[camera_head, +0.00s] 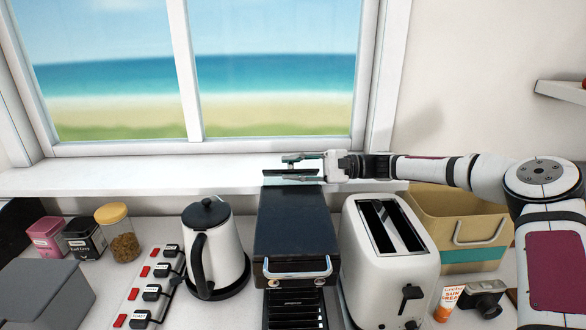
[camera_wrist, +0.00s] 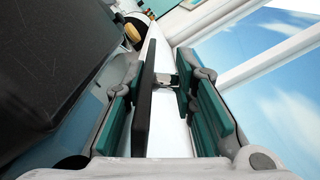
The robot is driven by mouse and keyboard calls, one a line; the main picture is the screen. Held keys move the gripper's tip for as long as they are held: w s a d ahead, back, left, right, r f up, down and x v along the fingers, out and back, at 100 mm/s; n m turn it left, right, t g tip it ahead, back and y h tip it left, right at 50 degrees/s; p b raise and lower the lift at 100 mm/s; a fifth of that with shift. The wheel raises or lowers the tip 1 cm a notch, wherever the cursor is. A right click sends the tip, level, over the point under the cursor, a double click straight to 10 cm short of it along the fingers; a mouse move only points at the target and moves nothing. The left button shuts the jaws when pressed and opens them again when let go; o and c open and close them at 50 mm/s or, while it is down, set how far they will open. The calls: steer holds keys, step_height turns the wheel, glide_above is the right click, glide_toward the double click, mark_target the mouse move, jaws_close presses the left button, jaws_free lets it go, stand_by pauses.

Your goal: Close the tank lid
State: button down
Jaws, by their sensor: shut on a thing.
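The dark coffee machine (camera_head: 293,225) stands on the counter below the window. A thin dark upright panel, which looks like the raised tank lid (camera_wrist: 145,100), shows between the fingers in the wrist view. In the head view it is at the back edge of the machine, largely hidden by the fingers. My gripper (camera_head: 292,168) reaches in from the right, behind the machine's top, and is shut on this lid. In the wrist view the panel is close to the left teal pad, with a visible gap toward the right pad. The tank itself is mostly hidden.
A white kettle (camera_head: 224,262) stands close left of the machine and a white toaster (camera_head: 362,282) close right. A window sill (camera_head: 130,180) runs just behind. A tan bin (camera_head: 480,209), jars and a switched power strip (camera_head: 142,290) are farther out.

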stand_by(0.8)
steer(key=c, duration=1.5)
jaws_free()
steer(key=d, duration=1.2)
